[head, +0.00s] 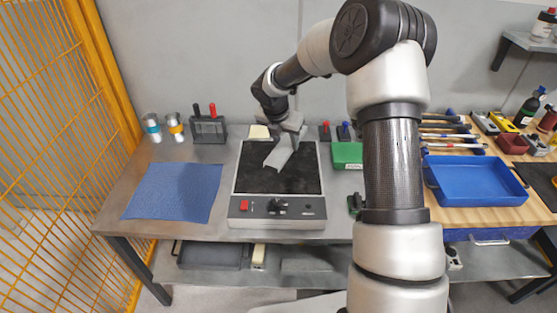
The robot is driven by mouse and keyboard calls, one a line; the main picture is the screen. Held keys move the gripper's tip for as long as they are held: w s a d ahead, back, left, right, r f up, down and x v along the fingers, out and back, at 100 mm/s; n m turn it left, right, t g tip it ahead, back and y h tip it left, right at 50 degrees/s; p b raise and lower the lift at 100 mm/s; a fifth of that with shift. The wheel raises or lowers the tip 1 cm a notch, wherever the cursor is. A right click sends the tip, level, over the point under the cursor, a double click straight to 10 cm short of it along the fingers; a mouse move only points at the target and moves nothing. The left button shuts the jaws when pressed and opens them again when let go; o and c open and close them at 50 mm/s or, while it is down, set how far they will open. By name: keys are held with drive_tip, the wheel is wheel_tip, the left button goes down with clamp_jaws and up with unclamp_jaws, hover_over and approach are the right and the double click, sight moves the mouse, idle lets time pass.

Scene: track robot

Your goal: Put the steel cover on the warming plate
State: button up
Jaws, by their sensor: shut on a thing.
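The warming plate (246,176) stands on the grey bench in the middle of the head view. It has a dark square top and a grey front panel with a red switch and a black knob. My gripper (291,132) is over the back part of the plate. It is shut on a light grey piece, which appears to be the steel cover (279,156), seen tilted and narrow above the dark top. I cannot tell whether the piece touches the plate. The fingertips are hard to make out at this size.
A blue cloth (173,192) lies left of the plate. Two small bottles (163,126) and a dark rack (208,130) stand behind it. A green box (346,155) is close on the right. A blue tray (475,183) lies on the wooden bench. A yellow fence (60,150) bounds the left.

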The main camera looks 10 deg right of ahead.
sight(278, 147)
drive_tip(key=w+n, duration=0.1)
drive_tip(key=w+a+n+y, duration=0.1)
drive_tip(key=n, duration=0.1)
drive_tip(key=shift+r+t, duration=0.2)
drive_tip(key=shift+t, duration=0.1)
drive_tip(key=f, duration=0.3)
drive_tip(key=f+n, duration=0.1)
drive_tip(key=f, duration=0.2)
drive_tip(key=f+n+y+b, duration=0.1)
drive_tip(key=f, duration=0.3)
drive_tip(key=shift+w+a, duration=0.4)
drive_tip(key=o, duration=1.2)
drive_tip(key=shift+c, duration=0.2)
drive_tip(key=shift+s+r, duration=0.1)
drive_tip(key=shift+r, duration=0.35)
drive_tip(key=p+v, duration=0.1)
drive_tip(key=v, duration=1)
drive_tip(key=shift+s+a+p, duration=0.1)
drive_tip(key=shift+s+p, duration=0.05)
drive_tip(key=shift+p, duration=0.2)
